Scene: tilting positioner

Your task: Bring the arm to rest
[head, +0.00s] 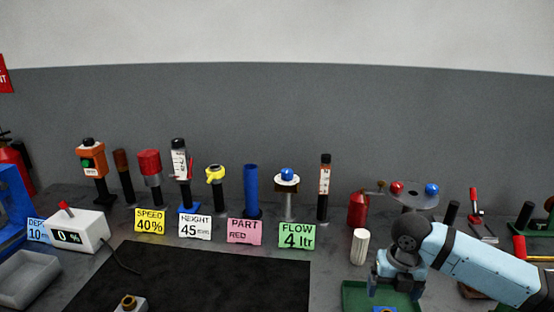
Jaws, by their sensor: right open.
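My right arm comes in from the right, light blue with a dark wrist joint. Its gripper (396,292) points down over a green tray (350,293) near the bottom edge of the head view. The jaws are open. A small blue thing shows in the tray below the gripper, partly cut off by the picture edge. I cannot tell whether the jaws are around it or above it. My left gripper is not in view.
A black mat (200,277) covers the middle front. Behind it stand signs such as the yellow SPEED card (150,221) and several upright tools. A white cylinder (360,246) stands left of my right wrist. A grey bin (32,279) is at far left.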

